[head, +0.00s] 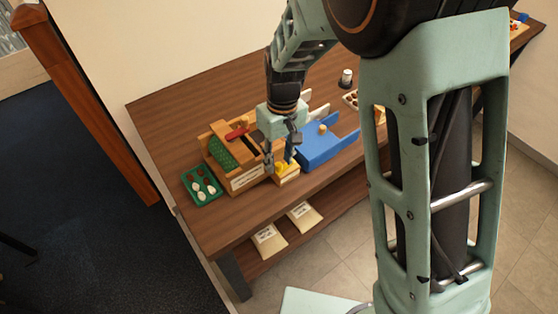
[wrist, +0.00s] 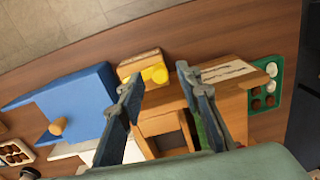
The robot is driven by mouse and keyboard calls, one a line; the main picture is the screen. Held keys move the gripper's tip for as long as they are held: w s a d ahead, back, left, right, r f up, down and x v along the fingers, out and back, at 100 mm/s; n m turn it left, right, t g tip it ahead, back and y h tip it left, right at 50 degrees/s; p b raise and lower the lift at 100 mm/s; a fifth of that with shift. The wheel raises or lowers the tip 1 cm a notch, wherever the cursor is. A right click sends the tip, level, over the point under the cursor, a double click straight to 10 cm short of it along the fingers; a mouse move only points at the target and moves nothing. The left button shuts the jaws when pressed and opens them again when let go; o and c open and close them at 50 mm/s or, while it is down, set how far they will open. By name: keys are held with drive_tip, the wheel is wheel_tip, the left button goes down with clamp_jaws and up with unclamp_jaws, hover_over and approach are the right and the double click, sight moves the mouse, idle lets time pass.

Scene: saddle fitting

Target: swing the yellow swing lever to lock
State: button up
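The yellow swing lever (wrist: 157,74) shows in the wrist view as rounded yellow parts on a small wooden block (wrist: 132,66). The block also shows in the head view (head: 288,176), below my gripper, where the lever is small and partly hidden. My gripper (wrist: 160,80) is open, with its two fingers spread wide. In the wrist view the lever appears between the fingertips and slightly beyond them. I see nothing between the fingers, and I cannot tell whether a finger touches the block. In the head view my gripper (head: 279,162) points down over the block.
A wooden box (head: 246,180) with a green part and a red piece stands left of my gripper. A blue block (head: 318,152) with a wooden knob stands close on the right. A green tray (head: 187,180) of round pieces lies far left. Two labelled bags (head: 305,216) lie on the lower shelf.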

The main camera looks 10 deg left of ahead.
drive_tip(key=shift+f, duration=0.95)
drive_tip(key=shift+c, duration=0.3)
clamp_jaws()
drive_tip(key=shift+a, duration=0.1)
drive_tip(key=shift+w+a+m, duration=0.2)
drive_tip(key=shift+m, duration=0.5)
drive_tip(key=shift+o, duration=0.3)
unclamp_jaws()
